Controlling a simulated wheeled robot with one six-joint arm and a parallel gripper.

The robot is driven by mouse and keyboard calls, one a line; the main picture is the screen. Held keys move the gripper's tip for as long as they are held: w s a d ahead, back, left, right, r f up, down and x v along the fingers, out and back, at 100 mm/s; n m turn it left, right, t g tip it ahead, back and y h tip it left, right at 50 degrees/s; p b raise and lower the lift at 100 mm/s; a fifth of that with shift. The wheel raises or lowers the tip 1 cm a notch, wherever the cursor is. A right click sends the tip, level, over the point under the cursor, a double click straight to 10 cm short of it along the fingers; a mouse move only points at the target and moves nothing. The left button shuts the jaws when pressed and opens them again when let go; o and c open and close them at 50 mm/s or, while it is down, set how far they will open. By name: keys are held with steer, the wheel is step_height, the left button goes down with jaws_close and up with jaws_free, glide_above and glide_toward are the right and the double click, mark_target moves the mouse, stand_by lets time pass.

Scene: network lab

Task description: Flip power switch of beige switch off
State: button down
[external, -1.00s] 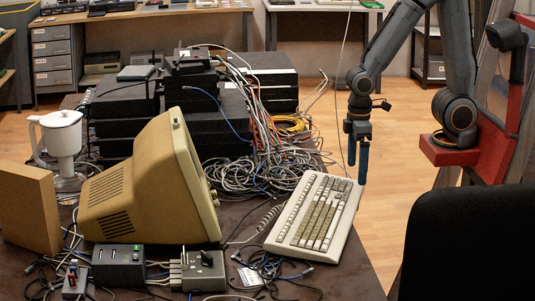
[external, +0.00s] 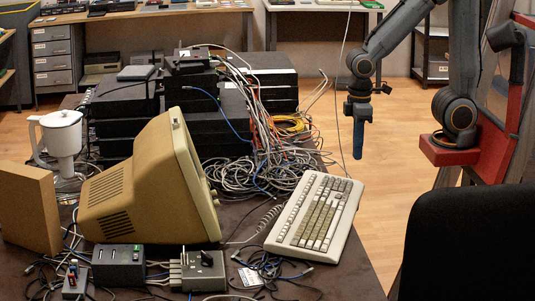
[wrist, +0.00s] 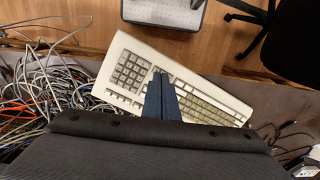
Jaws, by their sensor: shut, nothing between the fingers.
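A grey-beige box (external: 203,271) with cables plugged into its left side and a dark knob or lever on top stands at the table's front edge in the external view. It may be the beige switch; its power switch is too small to make out. My gripper (external: 359,155) points down at the table's right side, above and behind the keyboard, well to the right of that box. In the wrist view my gripper (wrist: 162,97) is shut and empty, with the keyboard below it.
A beige keyboard (external: 315,214) lies at the table's right side. A beige monitor (external: 150,185), a dark box (external: 118,266) and a small grey box (external: 75,284) stand to the left. Loose cables (external: 265,165) and stacked black devices (external: 215,130) fill the back.

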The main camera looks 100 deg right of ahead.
steer(key=w+d+f+n+t, duration=0.1)
steer(key=w+d, duration=0.2)
steer(key=d, duration=0.1)
steer(key=w+d+f+n+t+h+b, duration=0.1)
steer(key=w+d+f+t, duration=0.1)
steer(key=w+d, duration=0.2)
steer(key=w+d+f+n+t+b, duration=0.1)
steer(key=w+d, duration=0.2)
steer(key=d, duration=0.2)
steer(key=shift+w+d+f+h, duration=0.1)
steer(key=shift+w+f+h, duration=0.15)
steer(key=shift+w+h, duration=0.15)
steer(key=w+d+n+t+b, duration=0.25)
steer(key=d+n+t, duration=0.25)
steer(key=d, duration=0.3)
steer(key=w+d+n+t+b, duration=0.2)
steer(key=w+d+n+t, duration=0.25)
steer(key=d, duration=0.45)
steer(key=s+d+r+n+t+y+b, duration=0.2)
steer(key=s+r+n+t, duration=0.3)
steer(key=s, duration=0.3)
steer(key=shift+n+t, duration=0.25)
steer(key=shift+t, duration=0.2)
step_height(320, 180, down, 9)
steer(key=shift+f, duration=0.15)
steer(key=w+r+p, duration=0.1)
steer(key=w, duration=1.2)
steer(key=shift+w+r+p, duration=0.3)
steer(key=shift+w+r, duration=0.1)
